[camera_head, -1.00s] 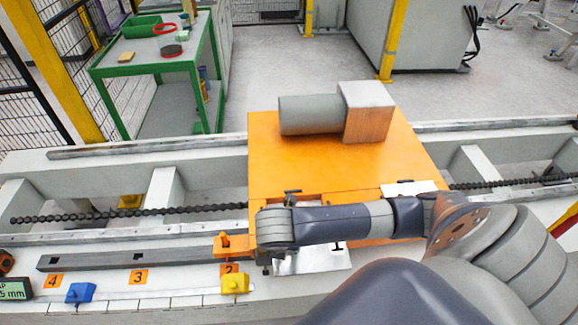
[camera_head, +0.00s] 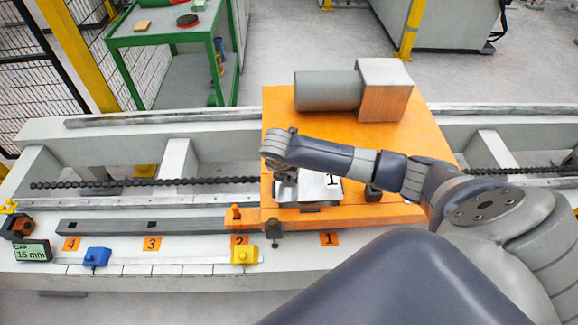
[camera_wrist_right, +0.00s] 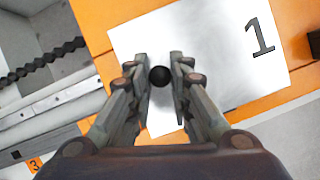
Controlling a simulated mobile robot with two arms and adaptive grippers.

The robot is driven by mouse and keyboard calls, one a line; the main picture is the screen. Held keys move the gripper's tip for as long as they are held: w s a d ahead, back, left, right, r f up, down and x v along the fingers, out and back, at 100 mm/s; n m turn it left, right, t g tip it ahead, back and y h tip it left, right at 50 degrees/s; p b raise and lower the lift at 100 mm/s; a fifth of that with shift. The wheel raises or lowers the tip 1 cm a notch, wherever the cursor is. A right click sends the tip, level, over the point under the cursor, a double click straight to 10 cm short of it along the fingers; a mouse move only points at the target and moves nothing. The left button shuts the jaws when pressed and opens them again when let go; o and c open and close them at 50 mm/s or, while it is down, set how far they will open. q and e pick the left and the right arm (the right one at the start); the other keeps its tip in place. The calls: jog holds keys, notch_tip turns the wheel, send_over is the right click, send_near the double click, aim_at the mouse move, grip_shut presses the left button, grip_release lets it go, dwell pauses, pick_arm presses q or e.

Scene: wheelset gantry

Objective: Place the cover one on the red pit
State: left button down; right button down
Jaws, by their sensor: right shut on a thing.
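Cover one is a flat silver plate marked 1 (camera_head: 322,187) with a small black knob (camera_wrist_right: 160,76). In the head view it is over the front part of the orange plate (camera_head: 285,106). My right gripper (camera_head: 287,174) points down at the cover's left part. In the wrist view, the right gripper's fingers (camera_wrist_right: 161,68) are closed on both sides of the knob. I cannot tell whether the cover hangs just above the orange plate or touches it. No red pit shows; the cover and my arm hide part of the orange surface. My left gripper is not in view.
A grey motor-like block (camera_head: 385,90) stands on the orange plate's back. Dark clamps (camera_head: 372,193) stand near the front edge. The front rail carries orange number labels (camera_head: 330,238), a blue block (camera_head: 96,257) and a yellow block (camera_head: 244,255). A green table (camera_head: 165,40) stands behind.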

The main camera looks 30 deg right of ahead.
aim_at(289, 183)
jog(key=shift+s+f, duration=0.15)
jog(key=shift+f, duration=1.5)
jog(key=shift+a+f, duration=0.1)
jog(key=shift+f, duration=0.05)
jog(key=c, duration=1.5)
grip_release()
jog(key=shift+o, duration=0.2)
jog(key=v, duration=1.2)
jog(key=shift+p, duration=0.45)
